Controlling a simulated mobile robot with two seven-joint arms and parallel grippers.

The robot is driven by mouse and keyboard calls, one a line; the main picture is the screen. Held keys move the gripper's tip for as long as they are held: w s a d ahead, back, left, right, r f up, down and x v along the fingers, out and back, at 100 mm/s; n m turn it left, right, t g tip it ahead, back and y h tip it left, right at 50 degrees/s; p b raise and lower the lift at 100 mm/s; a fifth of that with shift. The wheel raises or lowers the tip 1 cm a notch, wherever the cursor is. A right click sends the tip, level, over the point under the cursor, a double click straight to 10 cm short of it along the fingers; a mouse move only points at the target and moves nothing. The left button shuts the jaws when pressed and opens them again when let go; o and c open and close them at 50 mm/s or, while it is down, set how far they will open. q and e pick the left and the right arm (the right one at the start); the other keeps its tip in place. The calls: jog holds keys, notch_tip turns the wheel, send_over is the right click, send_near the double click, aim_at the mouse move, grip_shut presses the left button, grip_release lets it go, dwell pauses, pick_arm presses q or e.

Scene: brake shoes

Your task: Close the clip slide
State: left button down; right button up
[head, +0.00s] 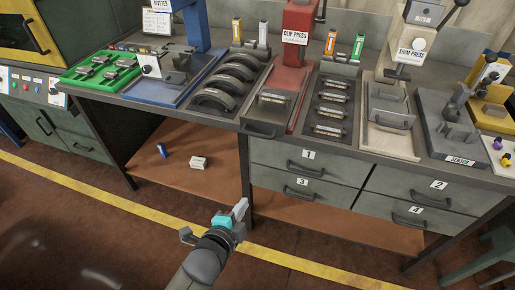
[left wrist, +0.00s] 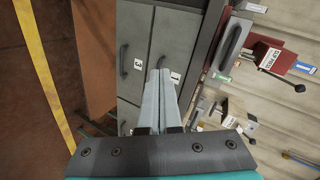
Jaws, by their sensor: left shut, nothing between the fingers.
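The clip slide (head: 282,112) is a dark grey tray in front of the red clip press (head: 298,55). It reaches forward from the press to the bench's front edge, and a metal part (head: 273,97) lies in it. Its bar handle (head: 260,132) is at the front end. In the left wrist view the slide handle (left wrist: 234,40) shows beside the press (left wrist: 268,57). My left gripper (head: 240,208) is shut and empty, in front of and below the bench, apart from the slide. In the left wrist view its fingertips (left wrist: 160,73) overlap the drawer fronts. My right gripper is out of view.
Drawers 1 (head: 303,157) and 3 (head: 297,186) are under the bench, with bar handles. A tray with several clips (head: 332,112) lies right of the slide, curved brake shoes (head: 236,72) left. A white box (head: 198,163) is on the lower shelf. The floor in front is clear.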

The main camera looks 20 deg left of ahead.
pick_arm(q)
notch_tip(320, 180, up, 10)
jog(key=w+m+t+b, duration=0.1)
jog(key=w+m+t, duration=0.1)
jog(key=m+t, duration=0.1)
jog(key=w+f+b, duration=0.2)
jog(key=w+b, duration=0.1)
jog(key=w, duration=1)
jog(key=shift+w+a+f, duration=0.2)
jog(key=shift+w, duration=0.15)
jog(key=shift+w, duration=0.15)
